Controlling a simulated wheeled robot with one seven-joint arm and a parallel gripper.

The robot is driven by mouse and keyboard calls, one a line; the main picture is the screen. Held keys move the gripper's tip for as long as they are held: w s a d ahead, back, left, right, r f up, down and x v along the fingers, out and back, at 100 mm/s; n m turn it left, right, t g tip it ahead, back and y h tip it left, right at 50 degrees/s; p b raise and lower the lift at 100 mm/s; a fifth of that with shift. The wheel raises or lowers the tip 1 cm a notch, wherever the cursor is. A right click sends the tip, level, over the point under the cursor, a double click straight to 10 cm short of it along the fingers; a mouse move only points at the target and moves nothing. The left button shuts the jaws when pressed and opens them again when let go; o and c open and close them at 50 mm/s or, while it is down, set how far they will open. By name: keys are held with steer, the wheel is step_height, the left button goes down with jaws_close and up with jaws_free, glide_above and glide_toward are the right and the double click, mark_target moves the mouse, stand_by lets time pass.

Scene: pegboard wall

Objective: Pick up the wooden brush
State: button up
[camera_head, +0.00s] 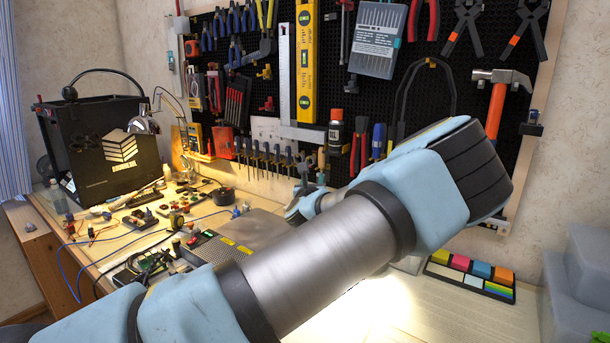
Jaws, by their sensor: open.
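I cannot make out the wooden brush in the head view; it may be behind my arm or among the small items on the bench. My arm crosses the picture from the lower left to the right of centre. My gripper (297,207) shows only in part beyond the arm, low in front of the pegboard and above the back of the bench. It is open, and I see nothing held in it. Its fingertips are small and partly hidden.
The workbench (465,322) is cluttered at left with electronics, wires and a black box (110,150). A tool-covered pegboard (400,105) stands behind. Coloured sticky notes (470,275) lie at right, beside grey bins (582,285). The bench's front right is clear.

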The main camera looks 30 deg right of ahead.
mark_target(321, 165)
steer(key=shift+m+h, duration=0.3)
steer(key=shift+m, duration=0.2)
steer(key=p+x, duration=0.1)
steer(key=x, duration=0.2)
steer(key=p+x, duration=0.2)
steer(key=x, duration=0.1)
steer(key=d+r+p+x, duration=0.1)
steer(key=x, duration=0.3)
steer(key=shift+s+d, duration=0.15)
steer(key=shift+s, duration=0.2)
steer(key=shift+w+d+f+p, duration=0.15)
steer(key=shift+w+d+p, duration=0.1)
steer(key=shift+w+p, duration=0.05)
jaws_close()
